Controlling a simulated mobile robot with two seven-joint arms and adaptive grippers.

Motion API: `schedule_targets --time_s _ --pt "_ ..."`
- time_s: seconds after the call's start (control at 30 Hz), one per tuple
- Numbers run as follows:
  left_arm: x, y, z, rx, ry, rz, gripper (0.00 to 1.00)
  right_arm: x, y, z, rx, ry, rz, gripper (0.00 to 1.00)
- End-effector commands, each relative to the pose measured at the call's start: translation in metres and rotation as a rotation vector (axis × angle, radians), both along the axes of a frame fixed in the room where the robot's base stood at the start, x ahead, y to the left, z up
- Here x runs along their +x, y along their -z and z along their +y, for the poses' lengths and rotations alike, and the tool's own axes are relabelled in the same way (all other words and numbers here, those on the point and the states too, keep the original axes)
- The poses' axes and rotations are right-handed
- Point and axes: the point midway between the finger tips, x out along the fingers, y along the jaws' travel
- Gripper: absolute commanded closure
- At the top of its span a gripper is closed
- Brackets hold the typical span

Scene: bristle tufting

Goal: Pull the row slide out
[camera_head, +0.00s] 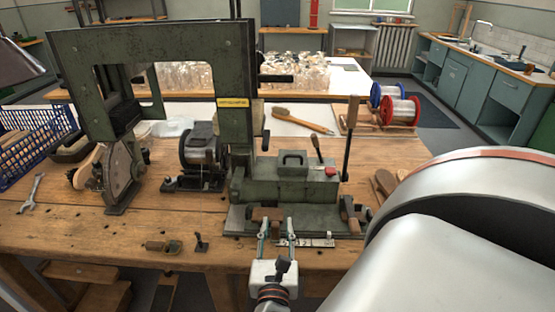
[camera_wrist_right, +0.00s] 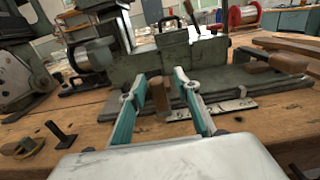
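The green tufting machine (camera_head: 290,187) stands on the wooden bench, with a flat metal base along its front edge. An upright wooden handle (camera_wrist_right: 160,95) at that front edge shows in the right wrist view; I take it to be the row slide's grip. My right gripper (camera_head: 277,226) is open at the front of the machine. In the right wrist view its fingers (camera_wrist_right: 163,88) stand on either side of the handle, with room visible at the right; contact at the left is unclear. The slide's body is mostly hidden. My left gripper is not in view.
Small fittings (camera_head: 162,246) lie on the bench at front left. A wooden-handled lever (camera_head: 350,135) rises at the machine's right. My large arm link fills the lower right. The front-left bench is mostly free.

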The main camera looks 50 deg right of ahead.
Motion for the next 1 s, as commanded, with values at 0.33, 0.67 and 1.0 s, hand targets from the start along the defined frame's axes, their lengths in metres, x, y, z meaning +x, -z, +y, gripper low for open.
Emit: schedule_targets --time_s 0.33,0.67,1.0 --pt "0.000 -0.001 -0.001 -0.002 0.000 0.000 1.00 -0.046 0.001 0.052 0.003 0.002 0.004 0.68" --pt "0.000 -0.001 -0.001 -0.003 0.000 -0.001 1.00 -0.070 0.000 0.080 0.001 0.003 0.002 0.68" --pt "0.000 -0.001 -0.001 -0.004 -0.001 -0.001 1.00 -0.071 0.000 0.081 0.000 0.003 0.000 0.68"
